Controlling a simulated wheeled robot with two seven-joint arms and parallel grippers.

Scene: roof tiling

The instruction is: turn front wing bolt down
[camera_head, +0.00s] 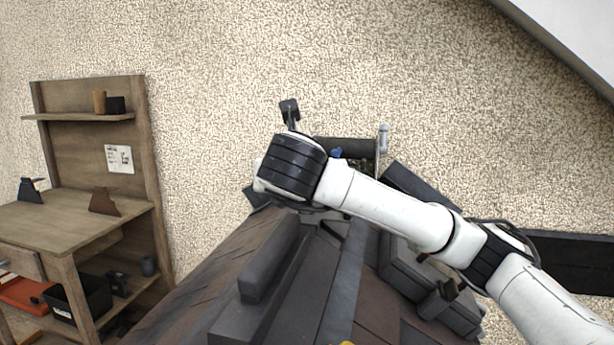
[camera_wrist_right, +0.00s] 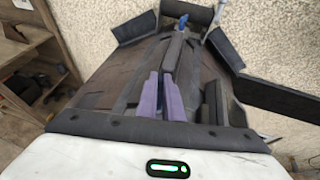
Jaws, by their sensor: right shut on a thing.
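My right arm comes in from the right in the head view, and its wrist hides the gripper's jaws there. In the right wrist view the two slim fingers of my right gripper (camera_wrist_right: 163,98) stand close together, pointing down the roof ridge. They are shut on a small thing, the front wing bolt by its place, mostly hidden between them. A blue part (camera_wrist_right: 183,19), perhaps another wing bolt, shows at the far end of the ridge. It also shows in the head view (camera_head: 336,153), just behind my wrist. My left gripper is not in view.
The dark tiled roof (camera_head: 345,285) slopes away below my arm, with loose grey tile pieces (camera_head: 268,262) on it. A wooden workbench (camera_head: 85,225) stands at the left. A rough plaster wall (camera_head: 220,60) is behind. A dark beam (camera_head: 570,260) lies at the right.

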